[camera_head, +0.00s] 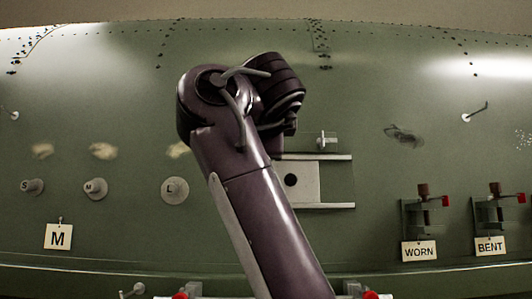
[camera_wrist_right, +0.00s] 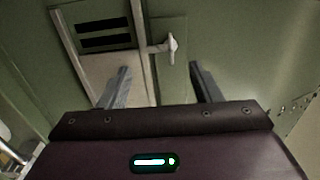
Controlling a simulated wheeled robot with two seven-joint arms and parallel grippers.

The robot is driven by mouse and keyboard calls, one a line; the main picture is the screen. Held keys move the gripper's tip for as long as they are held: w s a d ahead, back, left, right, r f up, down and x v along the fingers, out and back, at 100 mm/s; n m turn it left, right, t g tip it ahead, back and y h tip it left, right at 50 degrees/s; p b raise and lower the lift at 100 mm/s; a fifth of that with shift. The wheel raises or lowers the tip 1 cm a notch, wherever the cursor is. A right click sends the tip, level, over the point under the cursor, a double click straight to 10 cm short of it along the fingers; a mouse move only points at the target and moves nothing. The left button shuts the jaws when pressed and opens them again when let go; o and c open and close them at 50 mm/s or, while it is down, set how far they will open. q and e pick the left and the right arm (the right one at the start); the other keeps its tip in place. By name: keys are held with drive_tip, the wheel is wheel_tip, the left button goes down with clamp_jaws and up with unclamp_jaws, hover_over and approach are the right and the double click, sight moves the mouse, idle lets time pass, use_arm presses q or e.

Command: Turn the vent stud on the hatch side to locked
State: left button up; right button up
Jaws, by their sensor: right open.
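The vent stud (camera_wrist_right: 171,46), a pale T-shaped handle, stands out from a green panel in the right wrist view. Its crossbar looks roughly upright there. A similar small pale stud (camera_head: 326,141) shows in the head view above a pale railed plate (camera_head: 318,181). My right gripper (camera_wrist_right: 160,66) is open and empty, its two fingers apart, with the stud beyond and between the fingertips in the picture. I cannot tell the remaining distance. In the head view my dark arm hides the gripper and part of the plate. My left gripper is not in view.
Two dark slots (camera_wrist_right: 105,36) lie in a pale frame left of the stud. Round knobs marked S, M and L (camera_head: 174,190) and an M tag (camera_head: 58,237) are at left.

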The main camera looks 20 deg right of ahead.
drive_tip(key=b+v, duration=0.3)
drive_tip(key=v, duration=0.1)
drive_tip(key=shift+s+a, duration=0.1)
drive_tip(key=shift+s, duration=0.05)
idle(0.5)
